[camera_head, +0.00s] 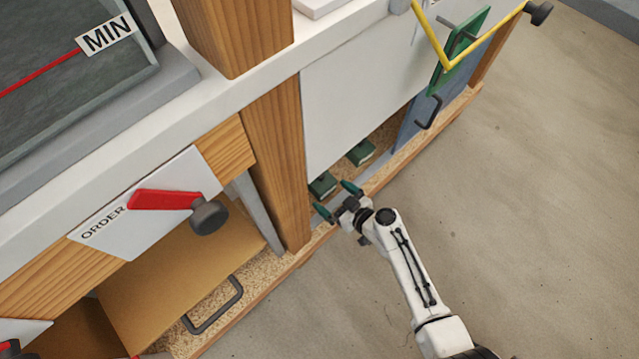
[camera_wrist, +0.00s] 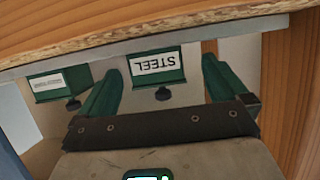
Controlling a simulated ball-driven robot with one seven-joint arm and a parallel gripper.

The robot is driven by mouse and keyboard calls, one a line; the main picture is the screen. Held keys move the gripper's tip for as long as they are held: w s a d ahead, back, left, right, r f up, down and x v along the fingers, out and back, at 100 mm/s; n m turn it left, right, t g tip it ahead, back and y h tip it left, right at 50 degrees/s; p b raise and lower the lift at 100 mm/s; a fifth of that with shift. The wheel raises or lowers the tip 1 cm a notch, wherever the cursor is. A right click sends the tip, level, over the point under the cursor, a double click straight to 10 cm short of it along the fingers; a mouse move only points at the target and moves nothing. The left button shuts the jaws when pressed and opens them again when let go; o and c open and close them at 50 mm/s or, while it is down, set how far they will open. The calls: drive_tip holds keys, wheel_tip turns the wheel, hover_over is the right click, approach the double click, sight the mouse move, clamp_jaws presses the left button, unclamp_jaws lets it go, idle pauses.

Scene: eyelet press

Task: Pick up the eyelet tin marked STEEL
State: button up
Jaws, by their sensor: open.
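The tin marked STEEL (camera_wrist: 158,64) is a dark green box with a white label and a dark knob. Its label reads upside down in the wrist view. In the head view, the green tin nearer the wooden post (camera_head: 323,184) appears to be this one. My gripper (camera_head: 337,199) is open and points into the low compartment. In the wrist view, the green fingers of my gripper (camera_wrist: 160,72) stand to either side of the STEEL tin, with visible gaps. Nothing is held. How deep the fingertips reach is hard to tell.
A second green tin (camera_wrist: 60,84) stands to the left in the wrist view; it also shows in the head view (camera_head: 361,152). A wooden post (camera_head: 277,160) is close beside my gripper. A white panel (camera_head: 355,90) hangs above the tins. The floor (camera_head: 530,190) is clear.

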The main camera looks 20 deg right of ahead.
sight(329, 191)
drive_tip(key=shift+d+b+x, duration=0.1)
drive_tip(key=shift+b+x, duration=0.2)
drive_tip(key=shift+x, duration=1.05)
drive_tip(key=shift+d+b+x, duration=0.15)
drive_tip(key=shift+b+x, duration=0.15)
drive_tip(key=shift+x, duration=1.05)
drive_tip(key=shift+w+r, duration=0.1)
drive_tip(key=c, duration=1.5)
drive_tip(key=shift+c, duration=0.3)
drive_tip(key=shift+r, duration=0.15)
